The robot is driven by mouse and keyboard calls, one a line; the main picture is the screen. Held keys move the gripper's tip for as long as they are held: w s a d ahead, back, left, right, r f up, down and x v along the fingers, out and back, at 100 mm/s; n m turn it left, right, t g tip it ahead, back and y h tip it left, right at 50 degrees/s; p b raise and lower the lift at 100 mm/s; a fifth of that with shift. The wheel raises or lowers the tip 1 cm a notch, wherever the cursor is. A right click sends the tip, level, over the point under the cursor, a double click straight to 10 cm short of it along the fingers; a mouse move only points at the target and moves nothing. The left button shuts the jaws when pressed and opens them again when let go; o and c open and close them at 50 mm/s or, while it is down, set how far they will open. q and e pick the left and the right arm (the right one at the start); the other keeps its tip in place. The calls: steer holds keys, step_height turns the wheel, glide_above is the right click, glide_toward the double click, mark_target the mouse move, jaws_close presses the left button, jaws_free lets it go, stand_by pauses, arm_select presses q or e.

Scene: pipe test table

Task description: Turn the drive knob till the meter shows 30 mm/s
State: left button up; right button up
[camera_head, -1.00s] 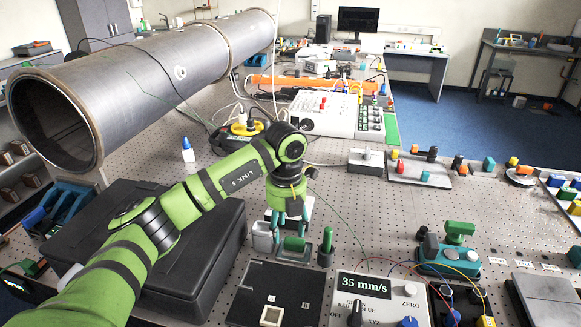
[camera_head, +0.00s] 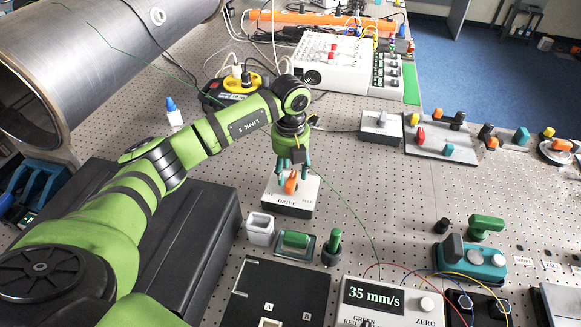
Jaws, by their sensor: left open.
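The drive box (camera_head: 284,207) is a small white box labelled DRIVE, standing on the perforated table. Its orange knob (camera_head: 291,186) is on top. My left gripper (camera_head: 293,178) points down from above with its teal fingers apart, close around the knob; I cannot tell whether they touch it. The fingers hide part of the knob. The meter (camera_head: 375,295) is a dark display on a white panel at the bottom, and it reads 35 mm/s. My right gripper is out of view.
A grey cup (camera_head: 260,231), a green block (camera_head: 295,242) and a green-handled peg (camera_head: 333,245) stand just in front of the drive box. A large black case (camera_head: 190,215) lies left, under my arm. The table right of the drive box is mostly clear.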

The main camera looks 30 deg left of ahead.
arm_select(q)
steer(key=shift+w+a+f, duration=0.1)
steer(key=shift+w+f, duration=0.1)
steer(key=shift+f, duration=0.8)
jaws_close()
steer(key=shift+n+b, duration=0.35)
steer(key=shift+n, duration=0.65)
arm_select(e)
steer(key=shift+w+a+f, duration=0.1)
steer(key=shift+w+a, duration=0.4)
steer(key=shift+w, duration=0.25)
